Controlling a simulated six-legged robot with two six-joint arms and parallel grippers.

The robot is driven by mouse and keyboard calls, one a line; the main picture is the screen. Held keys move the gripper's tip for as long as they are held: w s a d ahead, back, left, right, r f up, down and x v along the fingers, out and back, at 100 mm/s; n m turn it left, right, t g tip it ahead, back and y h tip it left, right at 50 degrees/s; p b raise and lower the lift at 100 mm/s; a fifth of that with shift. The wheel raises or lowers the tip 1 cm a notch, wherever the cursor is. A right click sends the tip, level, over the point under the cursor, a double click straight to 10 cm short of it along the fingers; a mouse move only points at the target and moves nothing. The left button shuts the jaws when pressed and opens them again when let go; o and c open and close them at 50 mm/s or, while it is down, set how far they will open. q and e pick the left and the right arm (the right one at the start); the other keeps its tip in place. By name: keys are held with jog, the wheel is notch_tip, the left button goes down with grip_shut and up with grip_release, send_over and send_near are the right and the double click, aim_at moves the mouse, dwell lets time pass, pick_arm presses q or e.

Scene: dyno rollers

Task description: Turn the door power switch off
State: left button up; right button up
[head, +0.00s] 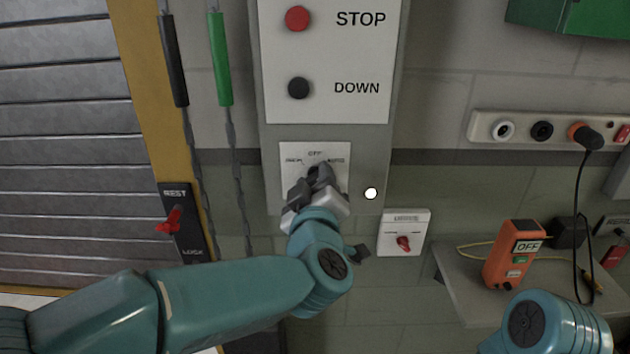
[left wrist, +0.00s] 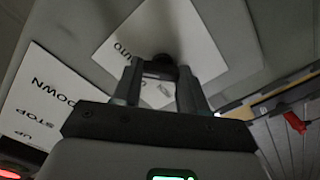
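The door power switch is a white plate (head: 287,178) with OFF printed at its top, below the STOP and DOWN buttons. My left gripper (head: 318,172) is in front of this plate and covers its middle, so the knob's pointing direction is hidden in the head view. In the left wrist view the plate (left wrist: 195,35) is tilted, and a dark knob (left wrist: 160,70) sits between the two fingers of my left gripper (left wrist: 160,82). The fingers appear closed against the knob's sides. My right gripper is not in view; only a part of my right arm shows at lower right.
A red STOP button (head: 297,18) and a dark DOWN button (head: 299,88) are above. A smaller switch plate with a red knob (head: 403,243) is at lower right. A red lever (head: 170,222) is at left. An orange device (head: 512,255) stands on a shelf (head: 465,300).

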pick_arm(q)
jog(key=shift+c, duration=1.1)
jog(key=shift+f+n+b, duration=0.2)
jog(key=shift+n+b, duration=0.7)
jog(key=shift+b, duration=0.25)
jog(key=shift+n+b, duration=1.2)
jog(key=n+b, duration=0.3)
jog(key=shift+r+n, duration=0.1)
jog(key=shift+n, duration=0.3)
jog(key=shift+r+n+b, duration=0.1)
jog(key=shift+n+b, duration=0.4)
jog(key=shift+n, duration=0.3)
jog(key=shift+r, duration=0.1)
jog(key=o, duration=1.1)
jog(key=shift+w, duration=0.1)
jog(key=shift+c, duration=0.2)
